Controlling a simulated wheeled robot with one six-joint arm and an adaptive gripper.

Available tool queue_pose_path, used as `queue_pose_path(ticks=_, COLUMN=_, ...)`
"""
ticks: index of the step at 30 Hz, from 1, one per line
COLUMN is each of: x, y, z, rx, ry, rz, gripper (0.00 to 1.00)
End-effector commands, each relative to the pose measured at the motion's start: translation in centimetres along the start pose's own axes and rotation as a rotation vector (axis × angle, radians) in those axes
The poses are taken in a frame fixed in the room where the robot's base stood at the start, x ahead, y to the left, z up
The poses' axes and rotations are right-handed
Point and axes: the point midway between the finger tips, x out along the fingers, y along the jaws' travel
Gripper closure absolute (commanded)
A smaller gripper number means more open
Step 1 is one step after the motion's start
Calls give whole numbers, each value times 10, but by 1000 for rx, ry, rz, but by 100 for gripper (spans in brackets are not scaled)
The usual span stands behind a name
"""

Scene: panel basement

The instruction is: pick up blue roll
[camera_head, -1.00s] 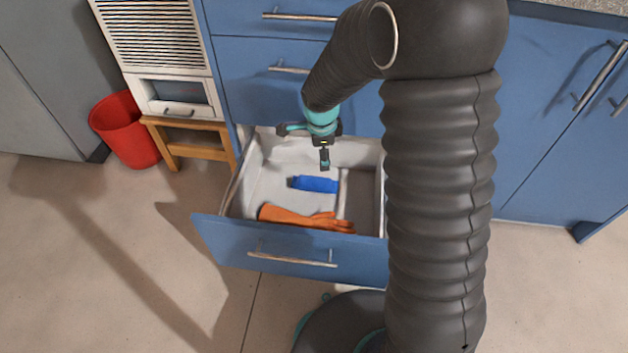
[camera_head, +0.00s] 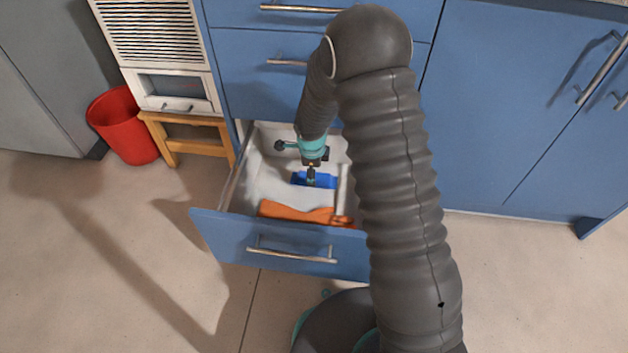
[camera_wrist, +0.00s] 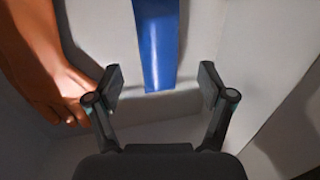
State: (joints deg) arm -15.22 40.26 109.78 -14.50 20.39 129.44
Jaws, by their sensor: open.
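The blue roll (camera_head: 326,181) lies in the open drawer (camera_head: 283,244), toward its back. My gripper (camera_head: 311,180) is low in the drawer, over the roll, and hides part of it in the head view. In the wrist view, the roll (camera_wrist: 157,45) runs down from the top edge, and its near end lies between the lines of the two fingers. The fingers of my gripper (camera_wrist: 162,85) stand apart there, with nothing held between them. I cannot tell the exact height of the fingertips above the roll.
Orange gloves (camera_head: 293,212) lie in the drawer in front of the roll; they also show at left in the wrist view (camera_wrist: 38,60). A divider stands right of the roll. A red bucket (camera_head: 124,127) and a wooden stool (camera_head: 188,124) are left of the drawer.

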Motion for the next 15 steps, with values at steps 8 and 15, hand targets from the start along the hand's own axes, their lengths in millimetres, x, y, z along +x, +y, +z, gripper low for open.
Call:
queue_pose_path(ticks=8, x=28, y=3, z=0, rx=-1, ry=1, rz=3, gripper=19)
queue_pose_path(ticks=15, x=52, y=2, z=0, rx=0, ry=0, rz=0, gripper=19)
